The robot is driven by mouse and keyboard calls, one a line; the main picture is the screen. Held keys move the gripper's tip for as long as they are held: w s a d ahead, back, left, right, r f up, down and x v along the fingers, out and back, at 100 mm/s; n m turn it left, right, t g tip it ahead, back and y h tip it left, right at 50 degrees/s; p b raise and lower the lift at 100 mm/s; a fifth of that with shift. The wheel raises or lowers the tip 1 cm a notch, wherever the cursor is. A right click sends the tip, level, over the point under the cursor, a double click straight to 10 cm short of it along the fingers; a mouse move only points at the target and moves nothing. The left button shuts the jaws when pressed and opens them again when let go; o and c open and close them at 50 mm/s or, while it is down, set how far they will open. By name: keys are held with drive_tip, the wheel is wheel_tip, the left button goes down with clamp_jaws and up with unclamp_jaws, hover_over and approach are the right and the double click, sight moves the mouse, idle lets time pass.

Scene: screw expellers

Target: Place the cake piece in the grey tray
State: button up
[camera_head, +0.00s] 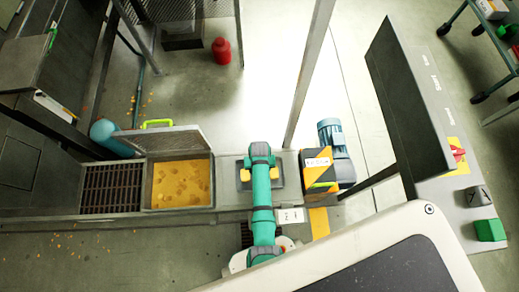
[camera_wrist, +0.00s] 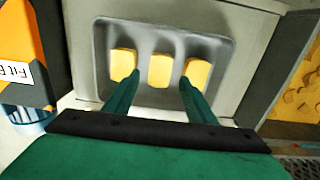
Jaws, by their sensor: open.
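The grey tray (camera_wrist: 145,38) lies below my gripper in the wrist view, and it also shows beside my arm in the camera_head view (camera_head: 280,163). Three yellow blocks that look like cake pieces lie in it in a row: a left one (camera_wrist: 122,62), a middle one (camera_wrist: 161,70) and a right one (camera_wrist: 199,71). My gripper (camera_wrist: 159,82) is open and empty, with its green fingers over the tray on either side of the middle piece. The fingers partly cover the outer pieces. I cannot tell their height above the tray.
Left of the tray is an open bin (camera_head: 148,188) with yellow crumbly material and a raised lid (camera_head: 163,140). A dark grate (camera_head: 110,187) lies farther left. A yellow-black box (camera_head: 317,172) and a blue motor (camera_head: 334,138) stand close on the right. A metal post (camera_head: 308,75) rises behind.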

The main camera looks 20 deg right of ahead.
wheel_tip(320, 180, up, 8)
drive_tip(key=s+a+r+n+t+h, duration=0.1)
drive_tip(key=s+a+r+t, duration=0.25)
drive_tip(key=s, duration=0.25)
drive_tip(key=s+a+r+n+t, duration=0.1)
drive_tip(key=s+a+r+t, duration=0.1)
drive_tip(key=s+a+t, duration=0.3)
drive_tip(key=s+a+r+t, duration=0.1)
drive_tip(key=s+r+t, duration=0.1)
drive_tip(key=r, duration=0.7)
drive_tip(key=s+a+r+t, duration=0.1)
drive_tip(key=s+r, duration=0.3)
drive_tip(key=r, duration=0.5)
drive_tip(key=s+a+r+n+t+y, duration=0.1)
drive_tip(key=s+a+r+t, duration=0.1)
drive_tip(key=r, duration=0.7)
drive_tip(key=shift+s+r+t, duration=0.4)
drive_tip(key=shift+s+t, duration=0.5)
drive_tip(key=shift+t, duration=0.05)
drive_tip(key=shift+a, duration=0.1)
drive_tip(key=shift+w, duration=0.1)
drive_tip(key=c, duration=0.5)
